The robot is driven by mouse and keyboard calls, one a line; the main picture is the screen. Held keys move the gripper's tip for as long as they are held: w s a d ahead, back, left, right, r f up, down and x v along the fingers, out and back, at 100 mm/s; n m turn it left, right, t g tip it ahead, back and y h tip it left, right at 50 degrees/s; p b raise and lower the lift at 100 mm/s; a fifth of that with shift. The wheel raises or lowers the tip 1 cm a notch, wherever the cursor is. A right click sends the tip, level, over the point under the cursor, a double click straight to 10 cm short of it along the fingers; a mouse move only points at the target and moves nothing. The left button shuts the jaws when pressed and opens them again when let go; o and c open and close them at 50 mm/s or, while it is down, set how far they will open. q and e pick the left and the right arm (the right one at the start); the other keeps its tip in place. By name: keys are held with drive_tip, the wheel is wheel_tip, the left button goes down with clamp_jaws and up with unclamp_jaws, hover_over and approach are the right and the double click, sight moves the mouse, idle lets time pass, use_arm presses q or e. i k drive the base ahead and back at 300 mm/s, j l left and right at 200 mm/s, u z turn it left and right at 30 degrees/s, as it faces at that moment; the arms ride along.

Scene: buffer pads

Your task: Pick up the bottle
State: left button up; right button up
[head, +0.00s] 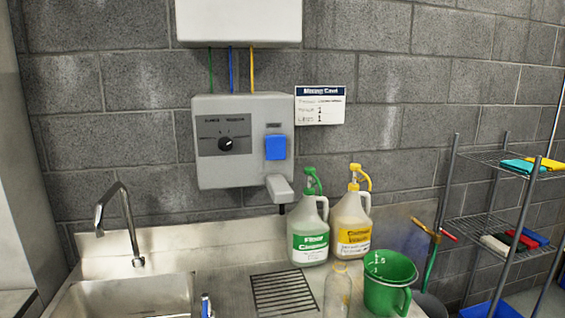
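A clear, empty-looking bottle (337,292) stands upright near the front of the steel counter, cut off by the bottom edge of the head view. A green measuring jug (388,282) stands just to its right. Behind them are two large jugs with pump tops, one with a green label and green pump (308,232) and one with a yellow label and yellow pump (351,226). Neither of my grippers is in view.
A sink (130,296) with a tap (118,220) lies at left. A drain grate (283,292) is left of the bottle. A grey dispenser box (240,170) hangs on the wall above. A wire shelf (510,222) with coloured cloths stands at right.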

sight(338, 284)
drive_tip(key=i+l+u, duration=0.15)
drive_tip(key=l, duration=0.25)
drive_tip(key=i+l+u, duration=0.15)
drive_tip(key=l, duration=0.25)
drive_tip(key=l+u, duration=0.15)
drive_tip(key=l, duration=0.25)
drive_tip(key=i, duration=0.05)
